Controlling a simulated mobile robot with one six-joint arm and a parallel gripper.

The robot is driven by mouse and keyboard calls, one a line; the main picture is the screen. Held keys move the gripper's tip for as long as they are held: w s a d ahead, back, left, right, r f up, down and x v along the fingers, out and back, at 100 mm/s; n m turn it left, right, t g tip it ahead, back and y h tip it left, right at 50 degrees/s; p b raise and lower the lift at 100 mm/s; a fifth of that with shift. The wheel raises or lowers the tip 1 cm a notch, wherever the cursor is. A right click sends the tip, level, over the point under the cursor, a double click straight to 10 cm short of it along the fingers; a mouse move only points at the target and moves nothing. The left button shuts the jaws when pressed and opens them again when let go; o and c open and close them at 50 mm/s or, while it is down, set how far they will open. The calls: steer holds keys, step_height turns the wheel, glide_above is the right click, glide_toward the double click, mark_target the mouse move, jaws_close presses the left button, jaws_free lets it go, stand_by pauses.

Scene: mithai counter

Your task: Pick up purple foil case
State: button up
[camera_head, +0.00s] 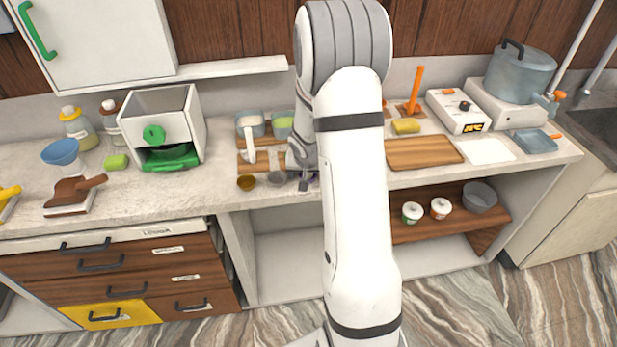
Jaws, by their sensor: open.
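My gripper (305,182) points down over the front part of the counter, left of my white arm. Its jaws are open, though the fingers look small and dark here. A small purplish patch, likely the purple foil case (313,185), shows right at the fingers, partly hidden by them and my arm. I cannot tell whether the fingers touch it. To the left stand a small grey case (277,178) and a gold-brown case (246,183) in a row near the counter's front edge.
A white box with a green drawer (168,130) stands left. A wooden tray (424,152) lies right of my arm. The counter's front edge is close.

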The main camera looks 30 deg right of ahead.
steer(key=c, duration=1)
